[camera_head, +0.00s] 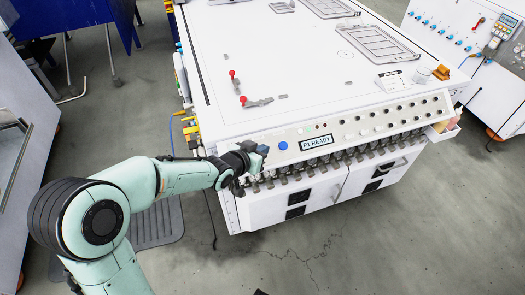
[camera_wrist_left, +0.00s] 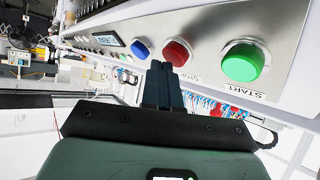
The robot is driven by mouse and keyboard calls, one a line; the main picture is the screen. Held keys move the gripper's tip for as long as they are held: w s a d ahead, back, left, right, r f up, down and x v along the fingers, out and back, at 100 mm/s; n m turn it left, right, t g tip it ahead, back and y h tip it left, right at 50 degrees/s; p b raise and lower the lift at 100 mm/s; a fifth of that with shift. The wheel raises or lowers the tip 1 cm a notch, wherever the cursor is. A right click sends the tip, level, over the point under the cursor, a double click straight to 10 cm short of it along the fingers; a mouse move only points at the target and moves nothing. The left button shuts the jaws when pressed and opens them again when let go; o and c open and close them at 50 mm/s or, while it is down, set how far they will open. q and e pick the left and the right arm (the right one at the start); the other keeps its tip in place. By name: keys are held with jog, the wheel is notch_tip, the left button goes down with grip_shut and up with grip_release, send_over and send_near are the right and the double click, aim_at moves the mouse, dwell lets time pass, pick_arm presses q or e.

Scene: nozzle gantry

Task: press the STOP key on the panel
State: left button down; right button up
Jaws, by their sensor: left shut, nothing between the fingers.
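The panel (camera_head: 355,127) runs along the front edge of the white machine, with a display (camera_head: 317,142) reading "P1 READY". In the left wrist view, the red STOP key (camera_wrist_left: 178,52) sits between a blue key (camera_wrist_left: 141,49) and the green START key (camera_wrist_left: 243,62). Its label is partly hidden by my fingers. My left gripper (camera_wrist_left: 161,70) is shut and empty, its tips just below and slightly left of the red key; I cannot tell whether they touch it. In the head view, the left gripper (camera_head: 256,151) is at the panel's left end, where the red key does not show.
The white machine top (camera_head: 280,50) carries small red-knobbed clamps (camera_head: 238,87) and flat frames. A row of nozzles (camera_head: 335,160) hangs under the panel. A second white machine (camera_head: 460,35) stands at the right. Grey floor is free in front.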

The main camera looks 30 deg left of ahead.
pick_arm(q)
jog(key=shift+w+a+f+b, duration=0.15)
jog(key=shift+a+f+b, duration=0.05)
jog(key=shift+f+b, duration=0.35)
dwell(0.6)
jog(key=shift+s+d+r+p, duration=0.2)
jog(key=shift+r+p, duration=0.05)
jog(key=shift+r, duration=0.2)
jog(key=shift+s+d+r+p, duration=0.2)
jog(key=shift+r+p, duration=0.05)
jog(key=shift+r, duration=0.15)
jog(key=shift+r, duration=0.1)
jog(key=shift+s+d+r+p, duration=0.1)
jog(key=shift+d+r+p, duration=0.05)
jog(key=shift+r+p, duration=0.2)
jog(key=r+p, duration=0.1)
jog(key=s+d+r+p, duration=0.1)
jog(key=p, duration=0.1)
jog(key=d+r+p, duration=0.1)
jog(key=shift+s+r+p, duration=0.2)
jog(key=shift+s+p, duration=0.1)
jog(key=shift+p, duration=0.1)
jog(key=shift+f, duration=0.1)
